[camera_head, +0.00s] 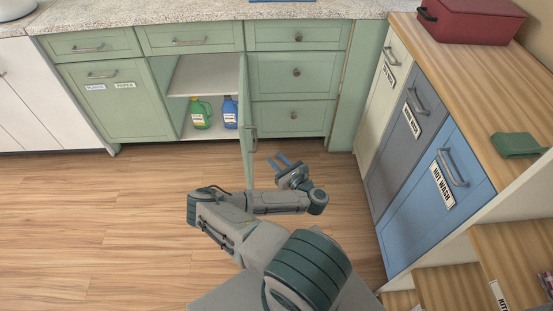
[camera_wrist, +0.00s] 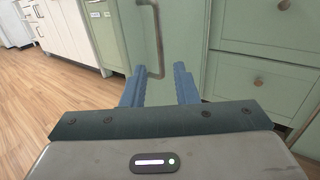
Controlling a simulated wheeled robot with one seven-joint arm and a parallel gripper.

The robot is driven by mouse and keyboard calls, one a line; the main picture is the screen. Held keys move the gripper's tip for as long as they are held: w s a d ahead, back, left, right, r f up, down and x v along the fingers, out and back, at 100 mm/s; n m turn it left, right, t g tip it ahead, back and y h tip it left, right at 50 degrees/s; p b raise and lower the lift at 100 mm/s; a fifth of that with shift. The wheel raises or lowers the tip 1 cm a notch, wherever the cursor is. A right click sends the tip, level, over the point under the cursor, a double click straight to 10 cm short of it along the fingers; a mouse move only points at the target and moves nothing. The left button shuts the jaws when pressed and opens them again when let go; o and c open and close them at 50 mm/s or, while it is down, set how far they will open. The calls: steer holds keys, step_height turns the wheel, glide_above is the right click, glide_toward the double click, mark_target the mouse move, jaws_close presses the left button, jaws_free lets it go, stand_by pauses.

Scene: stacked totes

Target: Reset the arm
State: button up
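My gripper (camera_head: 279,162) is in front of the green cabinets, just right of an open green cabinet door (camera_head: 246,120). Its two blue fingers are spread apart with nothing between them. In the wrist view my gripper (camera_wrist: 158,85) points at the green door and its vertical metal handle (camera_wrist: 157,40). The handle appears beyond the fingertips, and I see no contact with it. My arm reaches forward from the bottom of the head view and bends to the right at the wrist.
The open cabinet holds a green bottle (camera_head: 201,113) and a blue bottle (camera_head: 230,111). Green drawers (camera_head: 292,100) stand right of the door. Tilted-looking bins, including a blue one (camera_head: 430,205), line the right under a wooden counter (camera_head: 480,85). The wood floor (camera_head: 110,220) at left is clear.

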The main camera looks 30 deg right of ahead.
steer(key=d+r+m+t+h+p, duration=0.1)
steer(key=d+r+m+h, duration=0.1)
steer(key=r+m+h, duration=0.5)
steer(key=d+r+m+t+h+p, duration=0.1)
steer(key=d+r+m+h, duration=0.15)
steer(key=r+h, duration=0.7)
steer(key=s+d+r+m+g+h+p, duration=0.1)
steer(key=s+r+m+g+h, duration=0.2)
steer(key=s+r+m+g, duration=0.6)
steer(key=s+d+r+m+g+h+p, duration=0.15)
steer(key=r+m+g+h, duration=0.3)
steer(key=m+g, duration=0.95)
steer(key=s+a+r+m+g+y+p, duration=0.1)
steer(key=s+a+r+m+g+y, duration=0.1)
steer(key=s+a+y, duration=0.35)
steer(key=s+a+r+m+g+y, duration=0.25)
steer(key=a+y, duration=0.35)
steer(key=y, duration=0.3)
steer(key=a+r+t+y+p, duration=0.1)
steer(key=a+r+t+y, duration=0.3)
steer(key=a, duration=0.5)
steer(key=a+r+t+y+p, duration=0.1)
steer(key=a+r+t+y, duration=0.3)
steer(key=a, duration=0.4)
steer(key=shift+a+r+t+p, duration=0.3)
steer(key=shift+a+r+t, duration=0.1)
steer(key=shift+r+t, duration=0.65)
